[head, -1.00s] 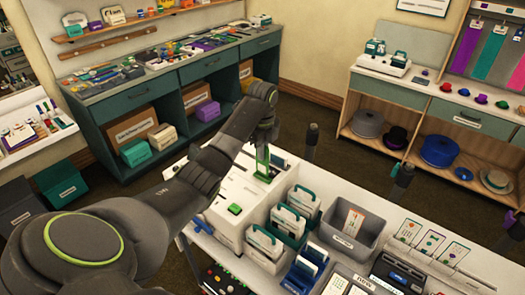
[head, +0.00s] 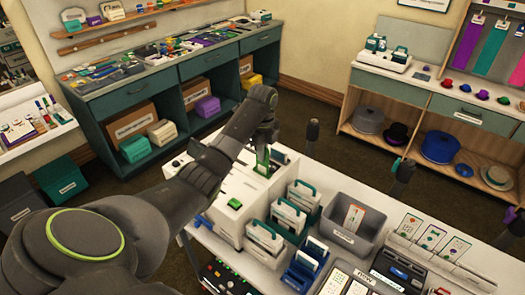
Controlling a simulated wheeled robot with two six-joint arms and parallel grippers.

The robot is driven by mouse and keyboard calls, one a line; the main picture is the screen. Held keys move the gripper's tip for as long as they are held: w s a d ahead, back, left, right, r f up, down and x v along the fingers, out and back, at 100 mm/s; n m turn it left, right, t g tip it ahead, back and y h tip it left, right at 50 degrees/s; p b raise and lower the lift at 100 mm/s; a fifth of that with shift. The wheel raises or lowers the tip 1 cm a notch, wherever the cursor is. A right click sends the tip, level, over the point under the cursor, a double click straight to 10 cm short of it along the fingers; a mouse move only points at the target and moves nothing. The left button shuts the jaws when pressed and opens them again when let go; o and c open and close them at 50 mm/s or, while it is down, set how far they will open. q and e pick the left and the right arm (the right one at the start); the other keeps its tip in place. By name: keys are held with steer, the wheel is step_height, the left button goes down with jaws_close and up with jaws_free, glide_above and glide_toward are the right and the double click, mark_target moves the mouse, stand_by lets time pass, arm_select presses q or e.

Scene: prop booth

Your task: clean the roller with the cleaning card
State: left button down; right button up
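My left gripper (head: 262,154) points down over the far right part of the white machine (head: 228,222), close to its top. A small green piece shows at its fingertips, low against the machine. It is too small to tell whether this is the cleaning card, or whether the fingers are shut on it. The machine has a green button (head: 234,203) on top. The roller is not visible. My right gripper is not seen.
Several card holders with green handles (head: 290,218) stand right of the machine. A grey bin (head: 368,240) holds a card. Upright cards (head: 432,237) and dark devices (head: 393,268) fill the table's right side. Dark posts (head: 312,135) rise behind the table.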

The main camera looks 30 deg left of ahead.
mark_target(263, 164)
arm_select(q)
steer(key=shift+f+b, duration=0.85)
steer(key=shift+f, duration=1.7)
steer(key=c, duration=1.5)
jaws_free()
steer(key=shift+c, duration=0.2)
